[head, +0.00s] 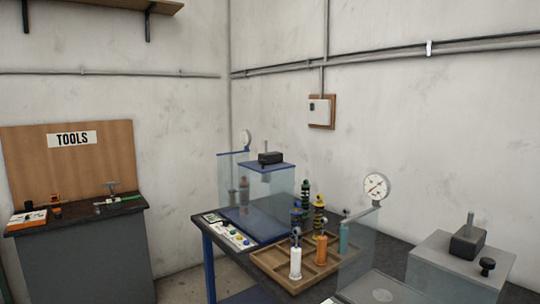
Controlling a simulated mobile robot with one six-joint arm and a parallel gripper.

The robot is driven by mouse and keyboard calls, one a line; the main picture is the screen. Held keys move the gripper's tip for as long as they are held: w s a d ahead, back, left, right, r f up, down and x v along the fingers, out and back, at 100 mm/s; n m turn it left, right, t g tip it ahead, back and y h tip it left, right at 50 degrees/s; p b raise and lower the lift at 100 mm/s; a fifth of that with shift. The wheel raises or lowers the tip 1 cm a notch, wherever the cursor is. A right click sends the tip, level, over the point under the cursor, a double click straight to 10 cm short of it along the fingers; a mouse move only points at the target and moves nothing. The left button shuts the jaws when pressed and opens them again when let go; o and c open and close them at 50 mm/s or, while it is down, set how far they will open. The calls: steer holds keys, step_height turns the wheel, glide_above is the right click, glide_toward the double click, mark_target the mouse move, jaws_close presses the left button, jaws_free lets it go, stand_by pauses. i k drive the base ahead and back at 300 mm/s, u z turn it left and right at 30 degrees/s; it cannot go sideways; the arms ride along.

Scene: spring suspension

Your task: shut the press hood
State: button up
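Two presses with clear-walled hoods are on the workbench. The blue press hood (283,168) is at the back left, with a blue top and a black block on it; a blue plate (262,226) lies in front of it. The grey press hood (430,250) is at the front right, with a grey top, a black block and a knob. A clear panel (357,262) stands left of it, by a grey plate (375,290). I cannot tell for certain whether either hood is open. My gripper is not in view.
A wooden tray (262,268) with several spring struts and coloured cylinders stands between the presses. A gauge (376,187) rises above the clear panel. A button panel (230,232) is at the bench's left edge. A tool cabinet (80,260) stands left, with open floor between.

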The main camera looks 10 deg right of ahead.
mark_target(272, 161)
steer(key=k, duration=0.65)
steer(key=u, duration=0.4)
steer(key=i, duration=0.7)
steer(key=u, duration=0.4)
steer(key=i, duration=1.35)
steer(key=z, duration=0.25)
